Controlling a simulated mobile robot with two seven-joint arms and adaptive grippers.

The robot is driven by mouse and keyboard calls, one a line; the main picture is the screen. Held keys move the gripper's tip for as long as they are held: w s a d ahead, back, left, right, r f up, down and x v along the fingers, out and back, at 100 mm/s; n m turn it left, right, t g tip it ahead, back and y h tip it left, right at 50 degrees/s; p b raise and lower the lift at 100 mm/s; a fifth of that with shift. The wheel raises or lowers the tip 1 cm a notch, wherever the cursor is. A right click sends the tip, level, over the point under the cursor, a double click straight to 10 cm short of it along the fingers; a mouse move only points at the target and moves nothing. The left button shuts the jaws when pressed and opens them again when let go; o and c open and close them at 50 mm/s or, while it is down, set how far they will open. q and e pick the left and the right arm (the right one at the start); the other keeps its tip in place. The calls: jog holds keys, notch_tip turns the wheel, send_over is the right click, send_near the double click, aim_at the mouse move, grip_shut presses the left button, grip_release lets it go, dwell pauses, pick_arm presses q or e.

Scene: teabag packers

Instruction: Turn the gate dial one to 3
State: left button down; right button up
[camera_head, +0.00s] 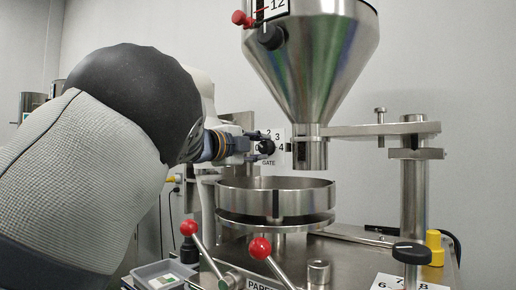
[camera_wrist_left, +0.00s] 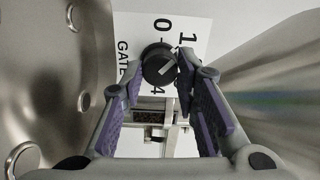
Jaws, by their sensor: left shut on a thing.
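The gate dial (camera_head: 267,147) is a small black round knob on a white number card marked GATE, left of the funnel's spout. In the left wrist view the dial (camera_wrist_left: 158,63) shows a pale line slanting to the upper right, on the side of the 1. The 0, 1 and 4 show there; the right finger hides other numbers. My left gripper (camera_head: 259,149) reaches in from the left with its tips at the dial. Its purple-padded fingers (camera_wrist_left: 157,76) are shut on the dial's two sides. My right gripper is out of view.
A steel funnel (camera_head: 318,65) hangs close to the right of the dial, and a round steel pan (camera_head: 300,197) lies below. Red-knobbed levers (camera_head: 260,248) and another black dial (camera_head: 411,252) stand in front. A black dial (camera_head: 271,37) is on the funnel.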

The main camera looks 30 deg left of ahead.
pick_arm(q)
jog(key=shift+m, duration=0.4)
jog(key=c, duration=1.2)
grip_release()
jog(key=shift+c, duration=0.2)
jog(key=s+a, duration=0.1)
jog(key=s, duration=1.1)
